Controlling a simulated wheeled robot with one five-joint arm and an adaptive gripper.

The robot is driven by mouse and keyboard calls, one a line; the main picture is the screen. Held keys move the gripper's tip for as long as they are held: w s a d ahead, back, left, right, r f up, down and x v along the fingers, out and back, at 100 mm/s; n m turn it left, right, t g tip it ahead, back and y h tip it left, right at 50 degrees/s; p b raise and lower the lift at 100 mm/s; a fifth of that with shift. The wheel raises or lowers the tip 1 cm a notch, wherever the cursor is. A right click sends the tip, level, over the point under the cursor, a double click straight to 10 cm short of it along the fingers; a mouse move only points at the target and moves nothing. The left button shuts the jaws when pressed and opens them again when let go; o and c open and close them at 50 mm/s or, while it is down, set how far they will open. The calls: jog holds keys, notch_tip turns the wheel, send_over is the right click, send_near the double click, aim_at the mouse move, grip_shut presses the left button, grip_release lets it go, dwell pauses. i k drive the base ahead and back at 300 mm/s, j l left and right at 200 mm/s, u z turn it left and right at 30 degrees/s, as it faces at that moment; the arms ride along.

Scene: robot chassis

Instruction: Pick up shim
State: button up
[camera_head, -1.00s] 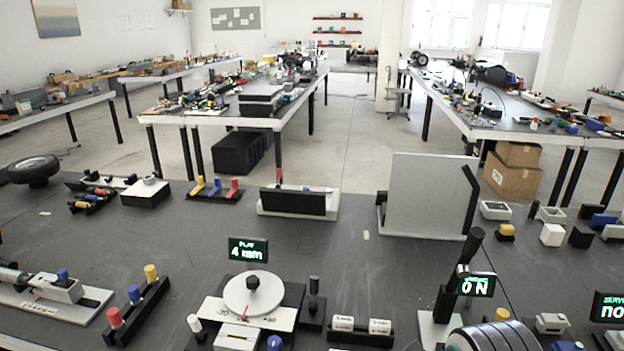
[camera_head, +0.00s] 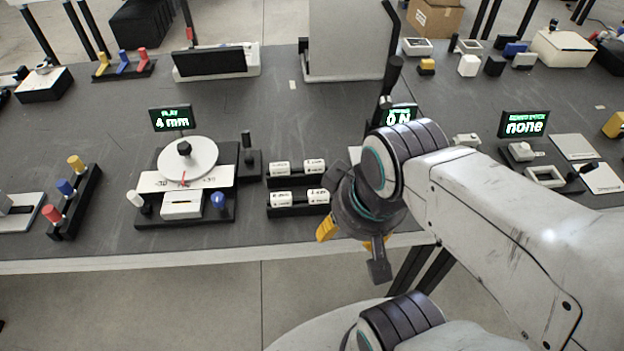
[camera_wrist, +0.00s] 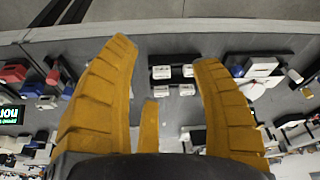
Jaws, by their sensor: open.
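Small white labelled blocks, which look like the shims (camera_head: 280,169), sit in two black racks (camera_head: 296,180), one behind the other. Their labels are too small to read surely. They also show in the wrist view (camera_wrist: 161,72), beyond and between my fingertips. My gripper (camera_head: 352,240) is open and empty, with yellow fingers pointing down, to the right of and nearer than the racks, by the table's front edge. In the wrist view my gripper (camera_wrist: 166,55) has its fingers spread wide, touching nothing.
Left of the racks stands a dial device (camera_head: 188,158) under a display (camera_head: 171,118) reading 4 mm. A black stand with red, blue and yellow knobs (camera_head: 66,187) is further left. A display reading none (camera_head: 524,124) stands at right. The table's front edge (camera_head: 200,262) is near my arm.

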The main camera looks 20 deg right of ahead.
aim_at(315, 196)
jog(key=i+j+u, duration=0.2)
jog(key=u, duration=0.25)
jog(key=i+j+u, duration=0.2)
jog(key=u, duration=0.2)
jog(key=i+j+u, duration=0.1)
jog(key=i+u, duration=0.15)
jog(key=u, duration=0.2)
